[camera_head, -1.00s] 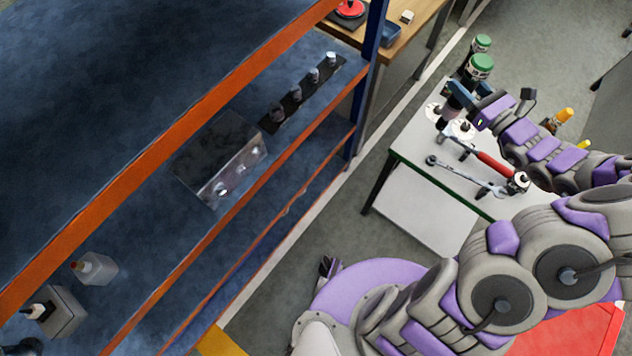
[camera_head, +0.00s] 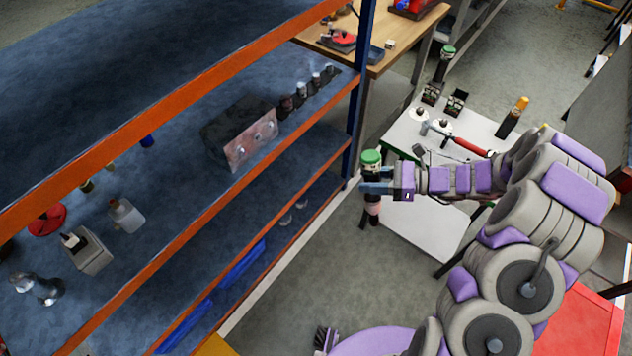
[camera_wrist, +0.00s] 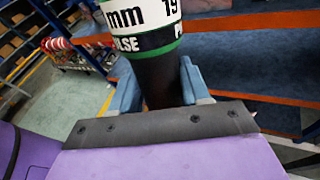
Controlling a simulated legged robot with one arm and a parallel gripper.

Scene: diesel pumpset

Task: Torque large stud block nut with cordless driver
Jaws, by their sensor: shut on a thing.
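My gripper (camera_head: 377,188) is shut on a cordless driver (camera_head: 371,158) with a green and white top and dark body. It holds the driver roughly upright, in the air between the white table and the shelf rack. In the wrist view the driver (camera_wrist: 143,22) stands between the blue fingers of my gripper (camera_wrist: 158,88); its band reads "mm", "19" and "PULSE". The grey stud block (camera_head: 228,128) sits on the blue shelf to the left, well apart from the driver. Round studs or nuts show on its front face; their sizes are hard to tell.
The shelf rack's orange beam (camera_head: 225,168) and blue upright (camera_head: 360,80) stand between my gripper and the block. A dark strip (camera_head: 310,92) with several sockets lies behind the block. The white table (camera_head: 425,225) holds another green-topped tool (camera_head: 447,52) and a red-handled wrench (camera_head: 470,147).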

